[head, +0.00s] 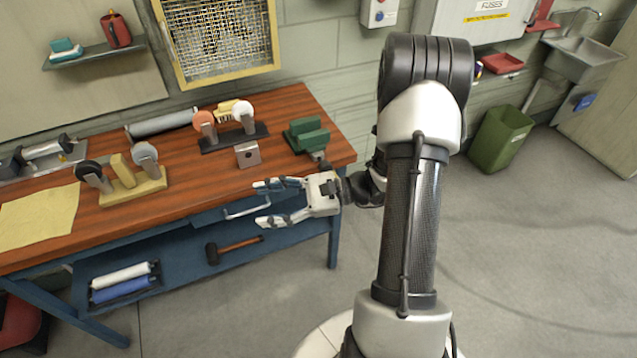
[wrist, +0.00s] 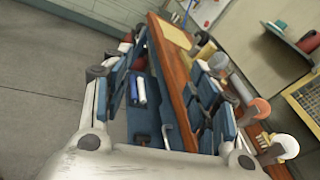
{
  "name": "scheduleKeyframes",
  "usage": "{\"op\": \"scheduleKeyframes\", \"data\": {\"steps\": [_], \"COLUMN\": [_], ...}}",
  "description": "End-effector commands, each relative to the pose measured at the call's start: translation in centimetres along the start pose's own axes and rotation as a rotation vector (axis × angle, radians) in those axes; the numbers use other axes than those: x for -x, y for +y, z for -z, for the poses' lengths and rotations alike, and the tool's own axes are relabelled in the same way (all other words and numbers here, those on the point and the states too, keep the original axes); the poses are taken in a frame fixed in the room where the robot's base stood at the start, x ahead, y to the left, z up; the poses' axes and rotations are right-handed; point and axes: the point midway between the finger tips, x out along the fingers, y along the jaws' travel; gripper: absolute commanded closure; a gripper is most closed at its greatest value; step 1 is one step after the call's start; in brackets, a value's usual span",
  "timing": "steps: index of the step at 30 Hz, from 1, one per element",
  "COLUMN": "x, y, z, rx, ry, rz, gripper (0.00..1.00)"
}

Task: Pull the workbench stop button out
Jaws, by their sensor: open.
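No stop button is plain to me on the workbench (head: 300,104). A small grey box (head: 247,154) with a dark round spot stands on its top near the front. My gripper (head: 260,203) is open and empty in front of the bench's front edge, near the drawer handle (head: 246,208), fingers pointing left. In the wrist view its spread fingers (wrist: 170,60) frame the bench front.
A mallet (head: 232,248) and rolls (head: 122,285) lie on the lower shelf. A green bin (head: 500,138) stands by the wall at right. The grey floor before the bench is open.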

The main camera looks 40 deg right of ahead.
Motion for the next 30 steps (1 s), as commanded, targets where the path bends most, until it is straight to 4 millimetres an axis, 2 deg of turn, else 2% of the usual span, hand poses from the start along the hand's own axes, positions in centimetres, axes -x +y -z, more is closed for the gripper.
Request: {"op": "scheduleKeyframes", "data": {"steps": [1, 3, 7, 11, 12, 15, 18, 23, 26, 30], "x": [1.3, 3.2, 7.3, 11.8, 13.1, 15.7, 17.5, 18.7, 18.6, 17.9], "y": [-0.9, -2.0, -2.8, -1.6, -0.8, 1.5, 3.6, 5.5, 5.2, 3.4], "z": [2.4, 5.5, 11.6, 18.0, 19.9, 23.8, 26.5, 28.5, 28.9, 29.3], "rx": [-0.071, -0.146, -0.276, -0.389, -0.419, -0.481, -0.524, -0.552, -0.554, -0.551], "ry": [-0.022, -0.048, -0.083, -0.097, -0.096, -0.088, -0.076, -0.062, -0.058, -0.059], "rz": [0.106, 0.250, 0.525, 0.803, 0.883, 1.058, 1.184, 1.280, 1.289, 1.283], "gripper": [0.46, 0.46, 0.46, 0.46, 0.46, 0.46, 0.46, 0.46, 0.46, 0.46]}}
